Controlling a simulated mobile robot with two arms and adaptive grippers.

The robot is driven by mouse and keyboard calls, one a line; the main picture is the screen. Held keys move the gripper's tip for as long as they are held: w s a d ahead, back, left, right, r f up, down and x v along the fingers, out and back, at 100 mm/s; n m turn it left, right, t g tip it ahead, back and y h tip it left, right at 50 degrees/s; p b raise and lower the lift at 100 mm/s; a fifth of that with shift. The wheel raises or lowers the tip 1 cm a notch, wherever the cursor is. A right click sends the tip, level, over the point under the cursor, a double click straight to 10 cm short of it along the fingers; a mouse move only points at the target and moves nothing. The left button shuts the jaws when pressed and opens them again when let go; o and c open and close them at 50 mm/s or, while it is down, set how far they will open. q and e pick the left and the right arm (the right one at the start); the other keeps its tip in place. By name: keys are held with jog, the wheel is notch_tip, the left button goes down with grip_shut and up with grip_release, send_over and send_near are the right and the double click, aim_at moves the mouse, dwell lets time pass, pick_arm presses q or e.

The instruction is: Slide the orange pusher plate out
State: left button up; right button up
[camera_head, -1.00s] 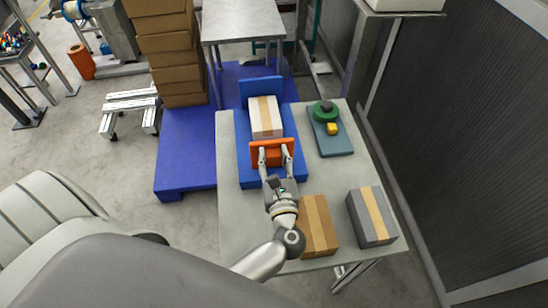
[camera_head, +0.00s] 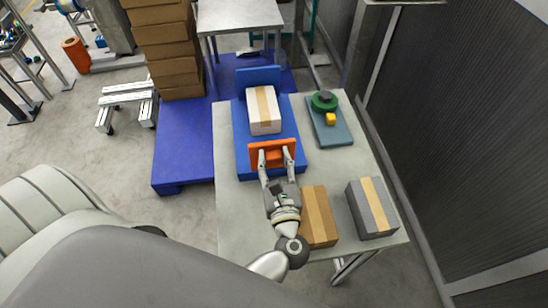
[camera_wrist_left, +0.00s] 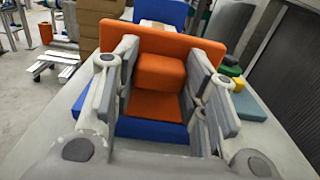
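The orange pusher plate (camera_head: 257,152) stands upright across the near part of a blue tray (camera_head: 250,168). A white box with a tan stripe (camera_head: 263,108) sits on the tray beyond it, with a small gap between them. My left gripper (camera_head: 275,161) reaches the plate from the near side. In the left wrist view its two fingers lie on either side of the plate's orange block (camera_wrist_left: 161,76), below the plate's wide top (camera_wrist_left: 165,40). The fingers are spread by the block's width and appear shut on it. My right gripper is not in view.
A brown box (camera_head: 318,217) and a grey striped box (camera_head: 372,208) stand on the grey table (camera_head: 228,215) at near right. A blue-grey board (camera_head: 330,134) with green and yellow pieces lies right of the tray. Stacked cartons (camera_head: 165,50) stand behind left.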

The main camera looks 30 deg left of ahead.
pick_arm(q)
jog(key=o, duration=0.4)
jog(key=shift+s+d, duration=0.1)
jog(key=shift+s, duration=0.05)
jog(key=v, duration=1.2)
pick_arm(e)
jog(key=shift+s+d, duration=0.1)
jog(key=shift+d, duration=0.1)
